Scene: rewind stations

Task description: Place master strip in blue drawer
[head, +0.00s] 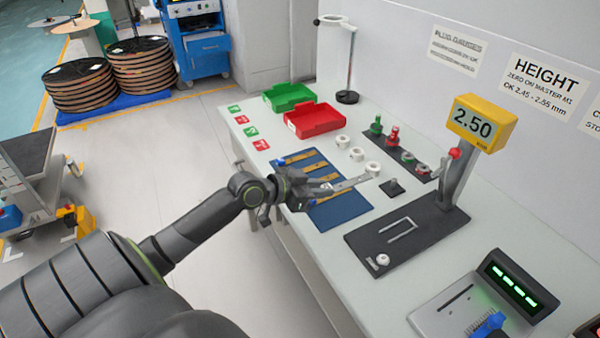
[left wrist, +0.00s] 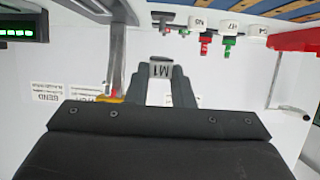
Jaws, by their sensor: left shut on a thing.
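My left gripper (head: 326,188) is above the bench, over the blue mat, and shut on a light strip (head: 350,184) that points right. A blue cabinet (head: 207,47) with a drawer-like front stands on the floor at the back left, far from the gripper. I cannot tell whether it is the blue drawer. My right gripper is not in view.
The blue mat (head: 343,208) on the bench carries several gold strips (head: 303,163). Green (head: 289,97) and red (head: 318,120) trays lie behind it. White rings (head: 357,154), gauges and a yellow 2.50 display (head: 481,122) stand to the right. Wooden reels (head: 140,63) stand beside the cabinet; the floor (head: 165,150) between is clear.

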